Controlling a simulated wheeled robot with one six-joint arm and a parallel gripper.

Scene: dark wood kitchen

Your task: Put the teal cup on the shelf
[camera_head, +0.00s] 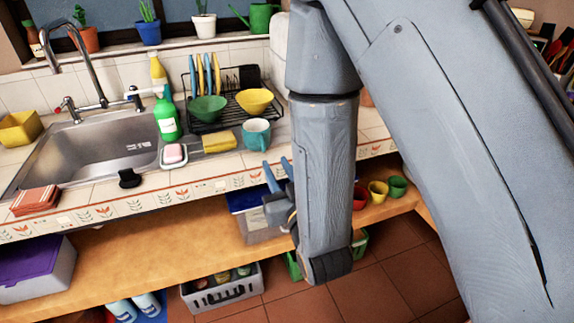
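The teal cup (256,134) stands upright on the tiled counter, right of the sponge and in front of the dish rack. A wooden shelf (140,248) runs below the counter. My gripper (276,163) is in front of the counter edge, below and slightly right of the cup. Its two blue fingers point up and stand apart with nothing visible between them. The cup is clear of the fingers. My arm hides the counter and shelf to the right of the cup.
The dish rack (208,127) holds a green bowl (207,109) and a yellow bowl (255,101). A green soap bottle (167,119) stands by the sink (95,150). On the shelf are a lidded box (245,217) and small coloured cups (378,191). The shelf's middle left is clear.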

